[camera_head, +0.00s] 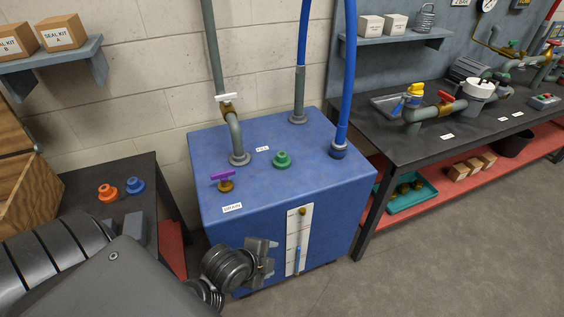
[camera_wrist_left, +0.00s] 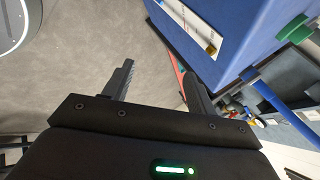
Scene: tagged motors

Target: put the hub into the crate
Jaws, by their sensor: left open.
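Several hub-like flanged pieces show, and I cannot tell which one is the hub: a green one (camera_head: 282,160) on top of the blue tank, and an orange one (camera_head: 107,193) and a blue one (camera_head: 135,186) on the dark left table. The green one also shows in the left wrist view (camera_wrist_left: 294,30). A wooden crate (camera_head: 32,208) stands at the far left, its inside mostly hidden. My left gripper (camera_head: 270,260) is in front of the tank's front face, below its top edge. In the left wrist view it (camera_wrist_left: 160,82) is open and empty. My right gripper is out of view.
The blue tank (camera_head: 330,185) bears pipes, a purple-handled valve (camera_head: 223,178) and a gauge (camera_head: 298,240). My arm covers part of the left table (camera_head: 140,170). A workbench (camera_head: 400,150) with fittings stands right. The floor (camera_head: 440,260) at front right is clear.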

